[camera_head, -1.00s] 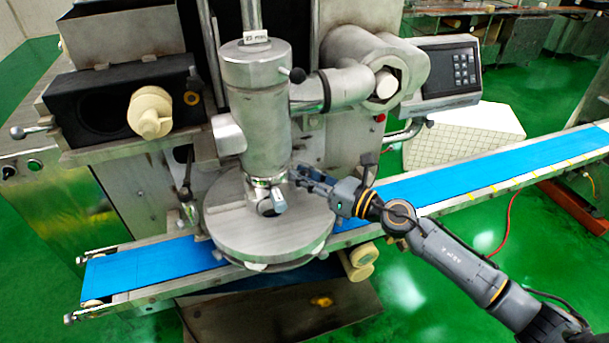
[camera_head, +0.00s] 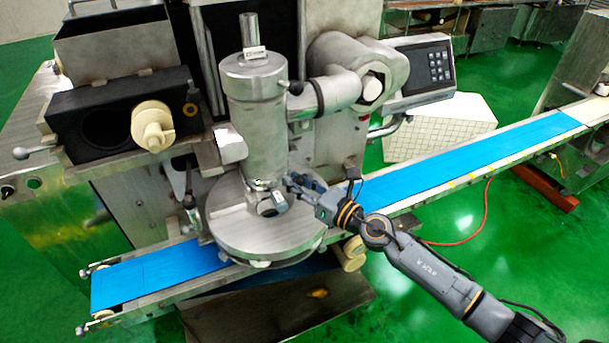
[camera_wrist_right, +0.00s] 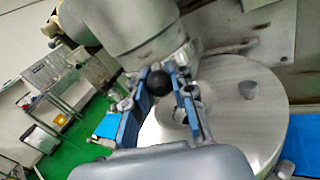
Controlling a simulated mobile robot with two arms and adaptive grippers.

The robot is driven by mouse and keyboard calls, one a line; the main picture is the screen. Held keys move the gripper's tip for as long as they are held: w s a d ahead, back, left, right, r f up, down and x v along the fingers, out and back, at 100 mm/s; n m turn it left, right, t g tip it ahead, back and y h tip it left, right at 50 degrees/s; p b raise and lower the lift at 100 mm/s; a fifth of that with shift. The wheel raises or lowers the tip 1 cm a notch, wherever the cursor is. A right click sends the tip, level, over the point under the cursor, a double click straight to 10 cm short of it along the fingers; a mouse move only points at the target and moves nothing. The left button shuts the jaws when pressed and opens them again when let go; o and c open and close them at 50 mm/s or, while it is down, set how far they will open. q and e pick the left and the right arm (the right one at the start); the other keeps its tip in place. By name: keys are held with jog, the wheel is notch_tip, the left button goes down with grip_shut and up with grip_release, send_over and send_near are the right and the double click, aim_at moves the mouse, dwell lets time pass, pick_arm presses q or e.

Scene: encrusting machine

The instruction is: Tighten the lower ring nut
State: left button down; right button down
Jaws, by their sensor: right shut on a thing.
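The lower ring nut (camera_head: 262,185) sits at the bottom of the vertical steel cylinder (camera_head: 256,120), just above the round steel disc (camera_head: 240,235). It is small and partly hidden in the head view. My right gripper (camera_head: 289,187) reaches in from the right, at the nut's right side. In the right wrist view its two blue-grey fingers (camera_wrist_right: 158,95) lie on either side of a black ball knob (camera_wrist_right: 157,82), close under the cylinder. The gripper is shut on this knob, which appears to be the nut's handle. My left gripper is not in view.
A blue conveyor belt (camera_head: 470,159) passes under the disc from lower left to upper right. A side pipe (camera_head: 335,92) joins the cylinder above my gripper. A control panel (camera_head: 425,70) stands at upper right. Green floor (camera_head: 520,260) is open at right.

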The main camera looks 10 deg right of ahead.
jog(key=shift+d, duration=0.1)
jog(key=shift+f, duration=0.1)
jog(key=c, duration=1.3)
grip_release()
jog(key=shift+o, duration=0.9)
jog(key=shift+s+d, duration=0.1)
jog(key=shift+d, duration=0.05)
jog(key=v, duration=1.2)
